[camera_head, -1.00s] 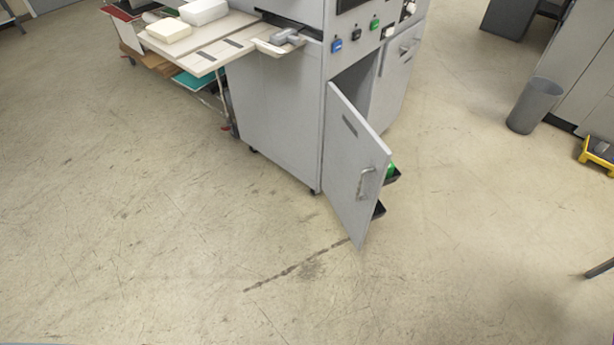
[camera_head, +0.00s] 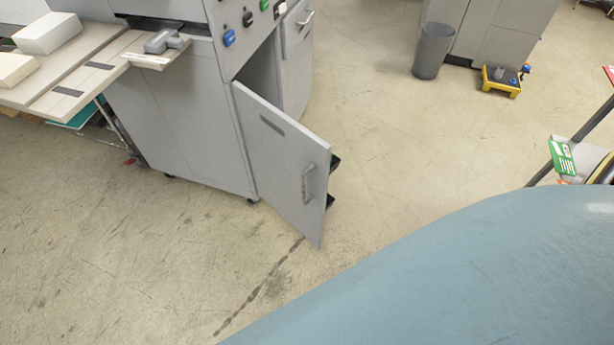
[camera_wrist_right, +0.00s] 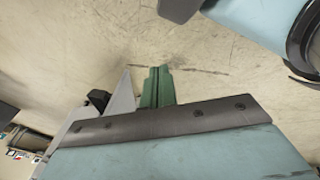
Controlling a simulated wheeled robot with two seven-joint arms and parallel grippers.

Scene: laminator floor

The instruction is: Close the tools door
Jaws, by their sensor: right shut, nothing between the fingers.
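The grey tools door (camera_head: 275,155) stands open on the front of the grey machine cabinet (camera_head: 180,130) in the head view. It swings out from its left edge, and its free edge points toward me and to the right. A metal handle (camera_head: 308,183) is near that free edge. Dark holders show just behind the door. In the right wrist view my right gripper (camera_wrist_right: 157,86) shows as two green fingers close together, shut and empty. In the head view my blue arm shell covers the lower right, apart from the door in the picture. My left gripper is not in view.
A side table (camera_head: 70,75) with white blocks joins the machine at left. A grey bin (camera_head: 433,50) and a yellow stand (camera_head: 502,82) are at the back right. A dark-legged rack (camera_head: 570,150) is at the right edge. The floor before the door is clear.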

